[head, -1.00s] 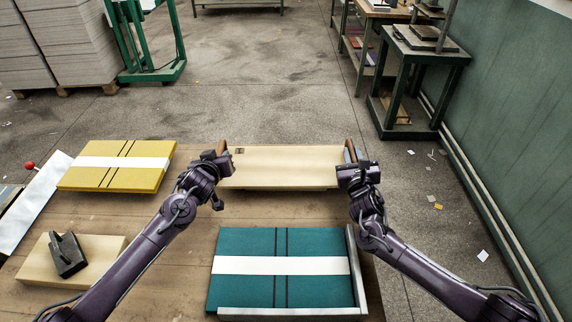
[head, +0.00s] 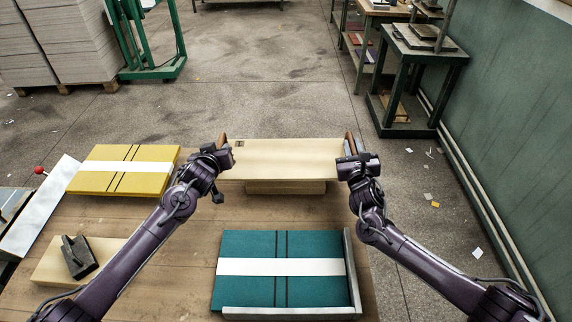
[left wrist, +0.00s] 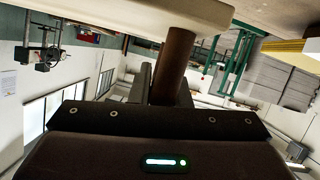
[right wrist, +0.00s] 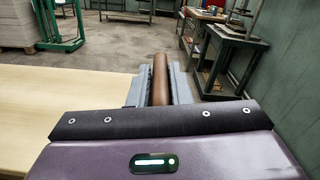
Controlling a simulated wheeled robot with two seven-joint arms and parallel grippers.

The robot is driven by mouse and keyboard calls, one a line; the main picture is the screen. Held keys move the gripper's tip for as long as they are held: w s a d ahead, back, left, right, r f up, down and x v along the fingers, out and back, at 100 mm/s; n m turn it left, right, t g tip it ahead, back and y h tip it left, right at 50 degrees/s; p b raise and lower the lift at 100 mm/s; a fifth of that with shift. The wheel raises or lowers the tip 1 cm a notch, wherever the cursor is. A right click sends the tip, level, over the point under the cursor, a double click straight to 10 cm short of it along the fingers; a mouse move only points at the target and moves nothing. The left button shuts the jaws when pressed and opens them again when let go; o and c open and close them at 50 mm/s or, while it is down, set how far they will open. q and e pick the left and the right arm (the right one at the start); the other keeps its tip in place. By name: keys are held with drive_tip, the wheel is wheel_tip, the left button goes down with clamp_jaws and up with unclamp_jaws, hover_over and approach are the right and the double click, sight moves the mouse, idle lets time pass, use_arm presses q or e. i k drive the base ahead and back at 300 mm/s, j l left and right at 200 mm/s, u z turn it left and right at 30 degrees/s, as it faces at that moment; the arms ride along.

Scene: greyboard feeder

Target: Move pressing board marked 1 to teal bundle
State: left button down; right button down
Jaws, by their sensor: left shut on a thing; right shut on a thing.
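The board looks level and raised above a pale block (head: 285,187). The teal bundle (head: 283,243), with a white band and two dark lines, lies in front of it.
A metal corner guide (head: 352,270) edges the teal bundle's right and front sides. A yellow bundle (head: 120,182) lies at the back left. Another pale board (head: 52,265) with a dark handled block (head: 79,257) lies at the front left. Bare table (head: 185,265) separates them.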

sight(281, 267)
drive_tip(key=k+j, duration=0.1)
drive_tip(key=k, duration=0.9)
